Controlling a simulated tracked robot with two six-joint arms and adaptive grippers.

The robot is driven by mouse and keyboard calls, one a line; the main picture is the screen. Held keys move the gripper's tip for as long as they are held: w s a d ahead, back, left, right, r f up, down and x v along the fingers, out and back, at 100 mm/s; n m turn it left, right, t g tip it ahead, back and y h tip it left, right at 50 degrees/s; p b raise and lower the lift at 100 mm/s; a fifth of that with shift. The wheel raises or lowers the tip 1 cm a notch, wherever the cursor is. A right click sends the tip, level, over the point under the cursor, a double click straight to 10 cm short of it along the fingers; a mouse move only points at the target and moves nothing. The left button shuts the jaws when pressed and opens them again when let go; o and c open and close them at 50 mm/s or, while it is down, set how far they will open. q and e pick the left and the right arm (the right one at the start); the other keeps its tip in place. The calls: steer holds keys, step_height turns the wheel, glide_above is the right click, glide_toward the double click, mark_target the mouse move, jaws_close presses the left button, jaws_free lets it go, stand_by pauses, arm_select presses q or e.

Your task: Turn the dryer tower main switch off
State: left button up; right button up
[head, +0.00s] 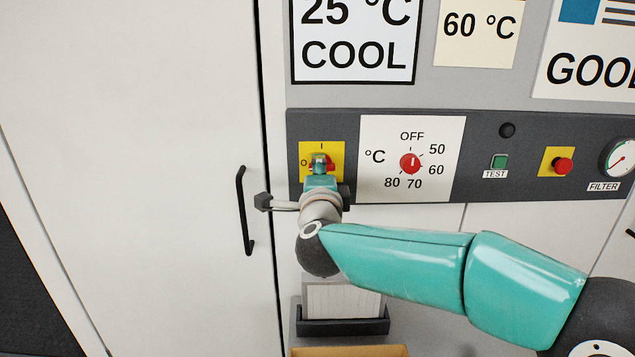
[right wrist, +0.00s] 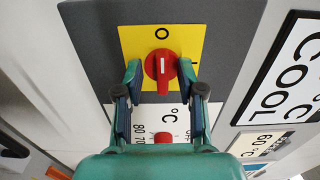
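The main switch is a red rotary knob (right wrist: 161,66) on a yellow plate (right wrist: 133,45) marked O and I. In the right wrist view its handle lies up and down, and its white line points toward the O. In the head view the plate (head: 335,150) shows on the dark panel, with the knob mostly hidden behind my right gripper (head: 320,160). In the right wrist view the right gripper (right wrist: 160,76) is open, one finger on each side of the knob. I cannot tell whether a fingertip touches it. My left gripper is not in view.
A temperature dial (head: 411,163) sits just right of the switch. Further right are a green TEST button (head: 499,161), a red button (head: 563,166) and a FILTER gauge (head: 619,159). A black door handle (head: 244,210) stands out at left. A holder (head: 343,326) is below.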

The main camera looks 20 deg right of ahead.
steer(key=v, duration=1.1)
steer(key=shift+s, duration=0.35)
steer(key=shift+a, duration=0.1)
